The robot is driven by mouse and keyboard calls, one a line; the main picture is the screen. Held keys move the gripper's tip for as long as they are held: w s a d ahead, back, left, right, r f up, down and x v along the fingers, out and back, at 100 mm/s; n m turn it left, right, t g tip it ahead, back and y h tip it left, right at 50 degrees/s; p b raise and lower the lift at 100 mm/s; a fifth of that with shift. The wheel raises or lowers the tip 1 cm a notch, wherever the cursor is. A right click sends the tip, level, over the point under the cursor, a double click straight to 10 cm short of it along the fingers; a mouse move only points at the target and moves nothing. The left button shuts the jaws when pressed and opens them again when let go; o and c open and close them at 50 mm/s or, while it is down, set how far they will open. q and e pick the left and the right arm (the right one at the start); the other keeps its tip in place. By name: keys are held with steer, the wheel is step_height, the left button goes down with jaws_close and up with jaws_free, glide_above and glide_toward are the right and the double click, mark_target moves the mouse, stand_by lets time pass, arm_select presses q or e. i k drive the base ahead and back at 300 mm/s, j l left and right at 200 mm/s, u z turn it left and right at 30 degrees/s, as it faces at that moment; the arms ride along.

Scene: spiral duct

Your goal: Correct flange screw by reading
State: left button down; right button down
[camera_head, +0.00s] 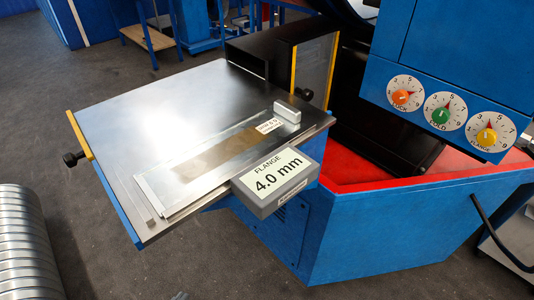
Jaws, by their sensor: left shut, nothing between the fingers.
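A grey readout box (276,182) at the front edge of the metal table reads "FLANGE 4.0 mm". Three round white dials sit on the blue machine panel at the right. The right dial, marked FLANGE, has a yellow knob (487,137) with a red pointer turned roughly upward. The middle dial has a green knob (440,116), and the left one an orange knob (401,97). A flat metal strip (160,190) lies on the table with a small tag (269,126) and a light grey block (287,111) at its far end. I see neither of my grippers.
The metal table (120,112) has a yellow end guard (80,135) with a black knob. A red-topped blue machine base (350,235) stands below the dials. Ribbed metal duct (28,245) is at lower left.

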mark_target(486, 138)
steer(key=z, duration=1.25)
steer(key=k+l+u, duration=0.2)
steer(key=i, duration=0.1)
